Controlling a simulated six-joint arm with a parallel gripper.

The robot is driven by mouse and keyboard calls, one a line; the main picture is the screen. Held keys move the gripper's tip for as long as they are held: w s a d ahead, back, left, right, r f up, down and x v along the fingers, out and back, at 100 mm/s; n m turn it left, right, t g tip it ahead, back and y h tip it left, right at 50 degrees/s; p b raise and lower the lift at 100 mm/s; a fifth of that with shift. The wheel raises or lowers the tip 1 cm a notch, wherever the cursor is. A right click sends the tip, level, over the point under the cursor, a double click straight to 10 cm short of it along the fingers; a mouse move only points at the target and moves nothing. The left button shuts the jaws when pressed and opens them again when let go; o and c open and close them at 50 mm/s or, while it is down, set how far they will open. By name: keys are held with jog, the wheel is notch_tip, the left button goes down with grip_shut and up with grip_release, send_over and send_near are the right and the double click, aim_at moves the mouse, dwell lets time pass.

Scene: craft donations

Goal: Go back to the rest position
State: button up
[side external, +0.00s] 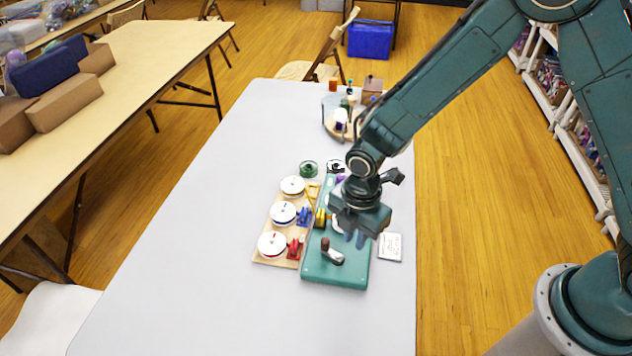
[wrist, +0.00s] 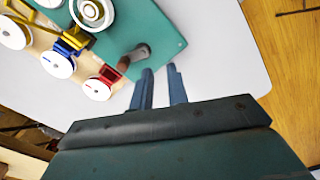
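My gripper (side external: 355,241) hangs over the right side of a teal board (side external: 335,275) on the white table. In the wrist view its two blue fingers (wrist: 161,70) are a little apart with nothing between them. A crank with a brown knob (side external: 326,244) stands on the teal board, left of the fingers and apart from them. The crank also shows in the wrist view (wrist: 138,52). My wrist hides part of the board's far end.
A wooden board (side external: 262,258) left of the teal one holds three white spools (side external: 283,213) beside red, blue and yellow pieces. A white card (side external: 390,247) lies to the right. A green ring (side external: 308,168) and a round tray (side external: 331,127) with bottles are farther back. The table's near part is clear.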

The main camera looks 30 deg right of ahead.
jog(key=s+d+r+m+t, duration=0.15)
jog(key=d+r+m, duration=0.35)
jog(key=r, duration=0.5)
jog(key=s+d+r+m+t, duration=0.15)
jog(key=d+r+m, duration=0.3)
jog(key=r, duration=0.55)
jog(key=s+d+r+m+t, duration=0.1)
jog(key=s+d+r+m, duration=0.3)
jog(key=s, duration=0.3)
jog(key=s+d+r+m+t, duration=0.1)
jog(key=s+d+r+m, duration=0.3)
jog(key=s+m, duration=0.3)
jog(key=shift+s+d+r+t, duration=0.3)
jog(key=shift+s+r, duration=0.25)
jog(key=shift+s, duration=0.2)
